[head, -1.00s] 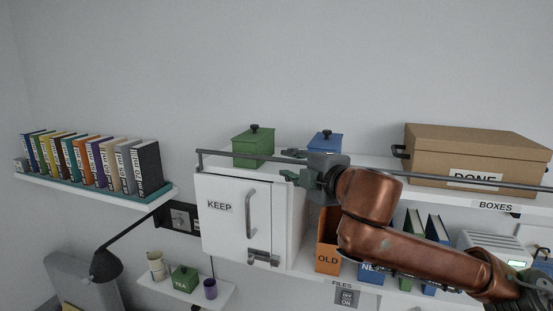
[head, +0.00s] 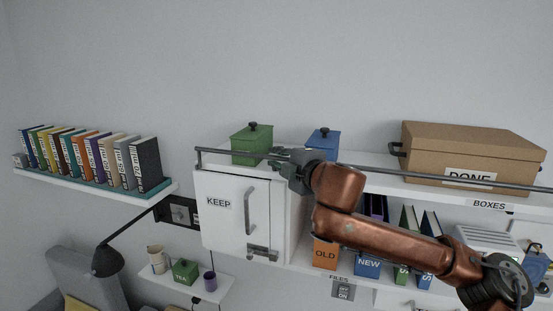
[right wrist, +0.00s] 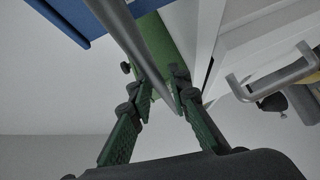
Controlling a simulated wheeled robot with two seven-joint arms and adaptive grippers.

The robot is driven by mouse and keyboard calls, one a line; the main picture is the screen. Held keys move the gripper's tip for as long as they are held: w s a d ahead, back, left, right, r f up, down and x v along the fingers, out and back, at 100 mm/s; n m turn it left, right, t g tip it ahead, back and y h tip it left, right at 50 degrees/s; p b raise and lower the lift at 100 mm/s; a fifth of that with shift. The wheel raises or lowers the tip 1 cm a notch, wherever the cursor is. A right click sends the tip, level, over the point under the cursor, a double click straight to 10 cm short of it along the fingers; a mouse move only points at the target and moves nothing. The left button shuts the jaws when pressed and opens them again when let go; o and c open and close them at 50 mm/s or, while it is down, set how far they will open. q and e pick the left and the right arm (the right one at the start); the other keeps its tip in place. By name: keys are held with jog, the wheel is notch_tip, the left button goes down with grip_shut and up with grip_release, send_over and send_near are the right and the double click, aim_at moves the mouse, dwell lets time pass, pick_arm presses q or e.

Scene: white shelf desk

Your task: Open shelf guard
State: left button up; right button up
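The shelf guard (head: 415,177) is a thin grey rail along the front edge of the top shelf, above the KEEP cabinet and the BOXES label. It is raised on a short bracket at its left end. My right gripper (head: 276,157) is at the rail above the cabinet, with its fingers pointing left. In the right wrist view the guard (right wrist: 124,35) runs between the two spread green fingers of my right gripper (right wrist: 163,88). The fingers look apart from each other; contact with the rail is not clear. My left gripper is out of view.
A green lidded box (head: 251,142) and a blue lidded box (head: 322,144) stand behind the rail. A brown DONE box (head: 470,150) is at the right. The white KEEP cabinet (head: 225,220) with its handle is below. Wall above is clear.

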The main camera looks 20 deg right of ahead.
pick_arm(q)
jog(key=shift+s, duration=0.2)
pick_arm(e)
grip_shut()
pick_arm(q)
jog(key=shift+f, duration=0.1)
pick_arm(e)
jog(key=shift+s+a+f+n+t+b, duration=0.2)
jog(key=shift+f+n+t+b, duration=0.15)
jog(key=shift+b, duration=0.6)
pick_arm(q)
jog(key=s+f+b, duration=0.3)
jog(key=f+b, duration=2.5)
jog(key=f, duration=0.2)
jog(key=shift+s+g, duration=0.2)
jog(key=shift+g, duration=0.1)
pick_arm(e)
jog(key=shift+s+a+f+n+y, duration=0.45)
jog(key=shift+s+f+n+y, duration=0.45)
jog(key=shift+n+y, duration=2.85)
jog(key=shift+s+a+f+n+y, duration=0.55)
jog(key=shift+f+n+y, duration=1.25)
jog(key=shift+n, duration=3.35)
jog(key=shift+s+a+f+n+y, duration=0.45)
jog(key=shift+s+n+y, duration=0.3)
jog(key=shift+n+y, duration=3.25)
jog(key=shift+n+g+h, duration=0.35)
jog(key=shift+n+g, duration=0.1)
